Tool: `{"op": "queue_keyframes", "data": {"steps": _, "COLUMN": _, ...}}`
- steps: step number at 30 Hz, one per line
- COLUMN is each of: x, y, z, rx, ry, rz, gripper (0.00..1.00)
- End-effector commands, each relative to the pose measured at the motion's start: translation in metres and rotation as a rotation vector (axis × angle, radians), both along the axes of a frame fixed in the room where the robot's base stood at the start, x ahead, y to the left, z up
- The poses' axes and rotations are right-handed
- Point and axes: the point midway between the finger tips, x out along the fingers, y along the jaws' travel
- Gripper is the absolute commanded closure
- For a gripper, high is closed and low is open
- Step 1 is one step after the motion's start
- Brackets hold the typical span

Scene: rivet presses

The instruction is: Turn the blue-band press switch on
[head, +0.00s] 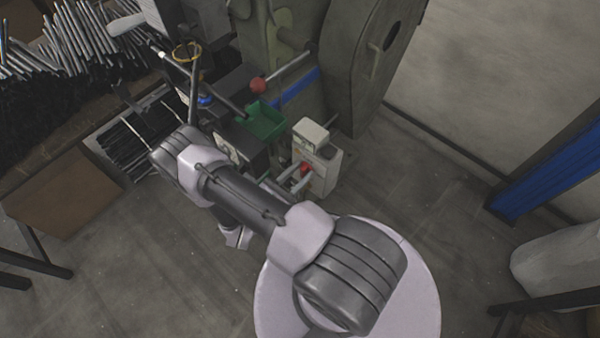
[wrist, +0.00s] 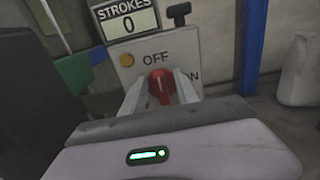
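The press with the blue band (head: 297,88) stands at the top middle of the head view. A pale control box (head: 322,165) stands beside it, and in the wrist view its face (wrist: 192,52) carries a red rotary switch (wrist: 160,84). The switch's white mark points roughly up, toward the OFF label; ON is at its right, partly hidden by a finger. My gripper (wrist: 159,80) is open, with one pale finger on either side of the knob. I cannot tell whether they touch it. The red knob also shows in the head view (head: 305,168).
A green bin (head: 263,122) and a red-ball lever (head: 258,86) are close by. Open floor lies to the right.

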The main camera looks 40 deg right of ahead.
Motion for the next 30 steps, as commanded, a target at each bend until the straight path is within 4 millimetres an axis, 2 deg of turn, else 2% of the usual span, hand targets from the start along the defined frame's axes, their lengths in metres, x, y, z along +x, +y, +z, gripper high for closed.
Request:
{"op": "queue_keyframes", "data": {"steps": 1, "x": 0.0000, "y": 0.0001, "z": 0.0000, "rx": 0.000, "ry": 0.000, "rz": 0.000, "gripper": 0.66}}
{"op": "queue_keyframes", "data": {"steps": 6, "x": -0.0001, "y": 0.0003, "z": 0.0000, "rx": 0.000, "ry": 0.000, "rz": 0.000, "gripper": 0.99}}
{"op": "queue_keyframes", "data": {"steps": 20, "x": -0.0009, "y": 0.0003, "z": -0.0002, "rx": 0.004, "ry": -0.054, "rz": 0.000, "gripper": 1.00}}
{"op": "queue_keyframes", "data": {"steps": 30, "x": -0.0044, "y": 0.0002, "z": -0.0009, "rx": 0.024, "ry": -0.311, "rz": 0.000, "gripper": 1.00}}
